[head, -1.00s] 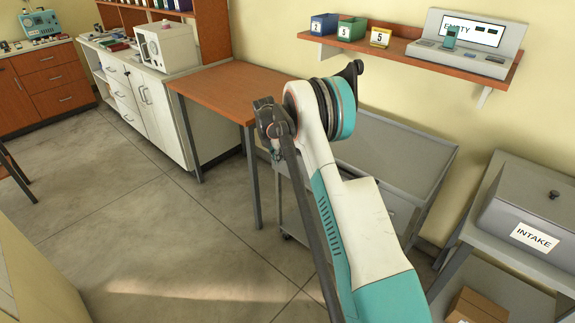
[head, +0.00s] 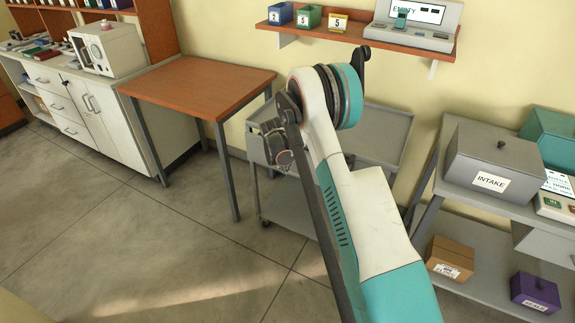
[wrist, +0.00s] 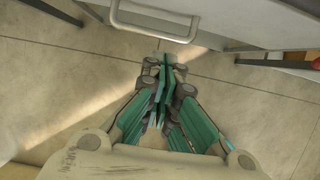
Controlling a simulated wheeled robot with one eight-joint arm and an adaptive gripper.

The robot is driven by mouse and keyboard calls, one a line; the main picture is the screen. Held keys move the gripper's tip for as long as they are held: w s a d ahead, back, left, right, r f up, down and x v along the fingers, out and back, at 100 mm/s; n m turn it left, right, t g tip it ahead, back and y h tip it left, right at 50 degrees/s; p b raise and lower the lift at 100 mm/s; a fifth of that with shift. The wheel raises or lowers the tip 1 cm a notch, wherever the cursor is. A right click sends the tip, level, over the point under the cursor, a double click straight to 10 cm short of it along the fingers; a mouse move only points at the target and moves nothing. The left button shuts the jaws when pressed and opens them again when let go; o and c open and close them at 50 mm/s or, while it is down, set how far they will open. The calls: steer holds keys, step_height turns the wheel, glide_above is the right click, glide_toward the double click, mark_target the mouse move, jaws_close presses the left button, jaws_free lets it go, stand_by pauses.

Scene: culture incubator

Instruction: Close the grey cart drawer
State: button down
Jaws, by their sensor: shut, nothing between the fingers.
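The grey cart (head: 385,135) stands against the wall, right of the wooden desk, partly hidden behind my arm. In the wrist view the pale grey drawer front (wrist: 215,18) fills the top, with its bar handle (wrist: 150,31) facing my gripper. How far the drawer stands out I cannot tell. My gripper (wrist: 166,64) is shut and empty, its teal fingers pointing toward the drawer, with the tips just below the handle in the picture. Contact is not clear. In the head view my gripper (head: 283,158) is beside the left part of the cart, partly covered by my arm.
A wooden desk (head: 205,85) stands left of the cart. A table with a grey INTAKE box (head: 495,165) stands to its right, with a brown box (head: 450,257) and a purple box (head: 536,291) below. A wall shelf (head: 350,33) hangs above. The floor in front is open.

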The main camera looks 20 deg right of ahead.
mark_target(293, 166)
steer(key=shift+w+d+f+b, duration=0.65)
steer(key=shift+w+d+f, duration=0.3)
steer(key=shift+d+f, duration=0.3)
steer(key=shift+w+d+f+b, duration=0.6)
steer(key=shift+w+d+f, duration=0.35)
steer(key=shift+d+f, duration=0.3)
steer(key=shift+a, duration=0.1)
